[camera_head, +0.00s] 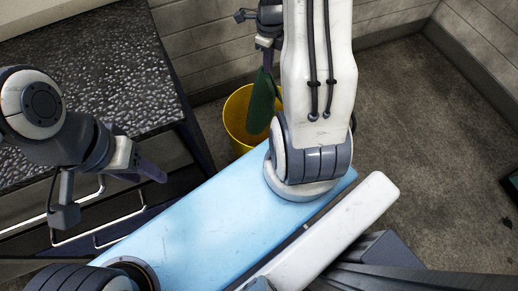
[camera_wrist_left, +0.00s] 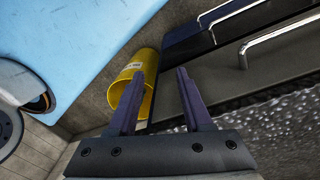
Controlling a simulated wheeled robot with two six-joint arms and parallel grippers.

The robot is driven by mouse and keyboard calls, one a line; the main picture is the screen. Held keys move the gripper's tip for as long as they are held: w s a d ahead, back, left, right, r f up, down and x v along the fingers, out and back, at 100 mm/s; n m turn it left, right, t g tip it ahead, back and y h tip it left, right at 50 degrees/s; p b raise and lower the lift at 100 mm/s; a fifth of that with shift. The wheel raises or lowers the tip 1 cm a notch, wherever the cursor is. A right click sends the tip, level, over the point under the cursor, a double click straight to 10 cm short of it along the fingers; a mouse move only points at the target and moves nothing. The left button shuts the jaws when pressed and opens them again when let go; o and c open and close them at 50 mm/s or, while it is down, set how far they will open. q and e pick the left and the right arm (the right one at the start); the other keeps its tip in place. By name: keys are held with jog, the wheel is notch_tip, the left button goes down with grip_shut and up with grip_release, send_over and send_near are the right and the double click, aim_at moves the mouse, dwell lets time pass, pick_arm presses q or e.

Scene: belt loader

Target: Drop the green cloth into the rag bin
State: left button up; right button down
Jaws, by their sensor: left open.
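The green cloth (camera_head: 262,102) hangs down from my right gripper (camera_head: 267,62), over the yellow rag bin (camera_head: 238,118) in the head view. Its lower part overlaps the bin's opening in the picture; I cannot tell how far inside it reaches. The right fingertips are partly hidden by the cloth and the dark wrist, and look shut on its top end. My left gripper (camera_head: 150,172) is open and empty beside the dark counter. In the left wrist view its fingers (camera_wrist_left: 160,76) stand apart, with the bin (camera_wrist_left: 128,95) beyond them.
A counter with a speckled black top (camera_head: 85,75) stands at the left, with metal rail handles (camera_head: 120,222) on its front. Grey block walls (camera_head: 205,45) close off the back. Bare concrete floor (camera_head: 425,150) is free at the right.

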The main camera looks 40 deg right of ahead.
notch_tip(320, 180, down, 20)
jog(key=b, duration=1.8)
jog(key=shift+f, duration=0.25)
grip_release()
notch_tip(320, 180, up, 6)
jog(key=p, duration=0.5)
jog(key=shift+f, duration=0.25)
notch_tip(320, 180, up, 10)
jog(key=p, duration=0.3)
jog(key=shift+r, duration=0.25)
